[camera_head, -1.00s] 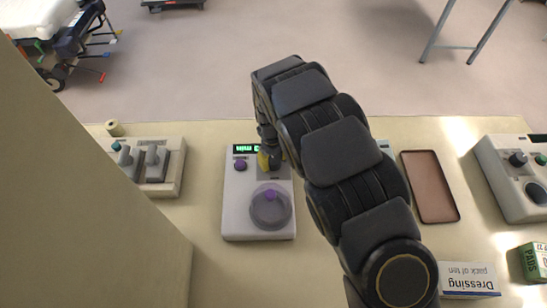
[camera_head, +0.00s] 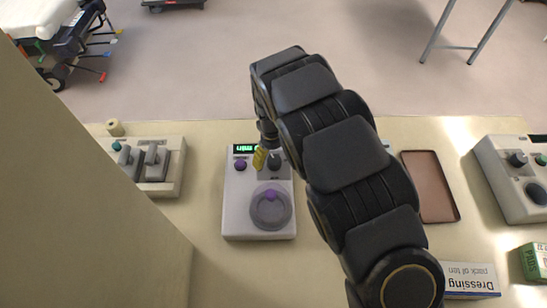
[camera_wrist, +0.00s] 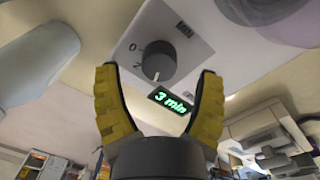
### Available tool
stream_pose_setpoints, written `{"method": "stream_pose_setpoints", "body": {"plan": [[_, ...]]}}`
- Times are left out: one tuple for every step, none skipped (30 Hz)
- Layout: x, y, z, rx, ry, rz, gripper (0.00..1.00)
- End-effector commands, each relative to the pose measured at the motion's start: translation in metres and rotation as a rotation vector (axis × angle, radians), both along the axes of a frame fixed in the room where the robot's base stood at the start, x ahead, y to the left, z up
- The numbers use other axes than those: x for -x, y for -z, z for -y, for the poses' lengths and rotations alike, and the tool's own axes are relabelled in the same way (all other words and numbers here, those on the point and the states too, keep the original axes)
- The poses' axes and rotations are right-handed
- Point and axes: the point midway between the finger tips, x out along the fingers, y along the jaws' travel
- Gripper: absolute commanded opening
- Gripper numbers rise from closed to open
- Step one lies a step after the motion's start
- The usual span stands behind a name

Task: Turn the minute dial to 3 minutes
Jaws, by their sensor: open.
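The white unit (camera_head: 235,215) stands on the table in the head view. Its dark grey minute dial (camera_head: 274,163) is at the upper right of its face. In the wrist view the dial (camera_wrist: 158,61) has 0 and 2 marked beside it and a light pointer line on its lower side. My gripper (camera_head: 261,158) has yellow fingers and is open. In the wrist view my gripper (camera_wrist: 160,100) has its fingertips apart on either side below the dial, with nothing between them and no visible contact.
A purple knob (camera_head: 240,164) and a large round clear cover (camera_head: 270,208) over a purple part are on the same unit. A switch box (camera_head: 170,185) stands left, a brown tray (camera_head: 430,190) right. A dressing box (camera_head: 470,279) lies front right.

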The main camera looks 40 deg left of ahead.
Motion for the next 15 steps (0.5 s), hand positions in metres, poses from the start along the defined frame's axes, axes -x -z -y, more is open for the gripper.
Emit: {"method": "stream_pose_setpoints", "body": {"plan": [[0.0,-0.011,-0.001,-0.003,-0.001,0.003,0.69],[0.0,-0.017,-0.001,-0.004,-0.001,0.003,0.69],[0.0,-0.027,-0.002,-0.007,-0.001,0.005,0.69],[0.0,-0.034,-0.002,-0.008,-0.001,0.007,0.69],[0.001,-0.041,-0.002,-0.006,-0.001,0.005,0.69],[0.002,-0.049,-0.001,-0.004,-0.001,0.004,0.69],[0.002,-0.055,-0.001,-0.004,-0.001,0.003,0.69],[0.002,-0.061,-0.002,-0.005,-0.001,0.004,0.69],[0.002,-0.068,-0.002,-0.005,-0.001,0.004,0.69],[0.003,-0.074,-0.001,-0.005,-0.001,0.004,0.69],[0.003,-0.078,-0.001,-0.003,-0.001,0.003,0.69],[0.003,-0.084,-0.001,-0.004,-0.001,0.002,0.69],[0.004,-0.087,-0.002,-0.004,-0.001,0.002,0.69],[0.004,-0.09,-0.002,-0.004,-0.001,0.002,0.69],[0.004,-0.093,-0.002,-0.004,-0.001,0.002,0.69]]}}
